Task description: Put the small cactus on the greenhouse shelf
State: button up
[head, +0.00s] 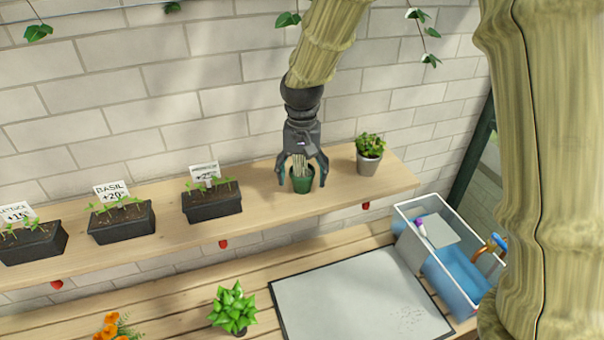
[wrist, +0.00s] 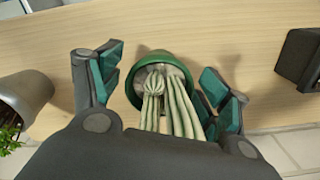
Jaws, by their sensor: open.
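The small cactus (wrist: 172,108) has several pale green ribbed stems and stands in a green pot (head: 302,183). In the head view the pot is on the wooden greenhouse shelf (head: 262,207), between a black planter and a grey pot. My gripper (head: 302,172) is above the pot with its fingers spread on both sides of it. In the wrist view the open fingers stand apart from the green pot's rim (wrist: 143,62). The pot's underside is hidden, so its contact with the shelf is not directly seen.
A grey pot with a leafy plant (head: 370,165) stands to the right on the shelf. Below are a bench with a grey mat (head: 355,300), a green succulent (head: 233,305) and a water tub (head: 450,265).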

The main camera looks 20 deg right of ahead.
jog(key=shift+w+r+b, duration=0.1)
jog(key=shift+r+b, duration=0.35)
jog(key=shift+r, duration=0.15)
notch_tip(320, 180, up, 11)
jog(key=b, duration=0.4)
jog(key=shift+b, duration=0.3)
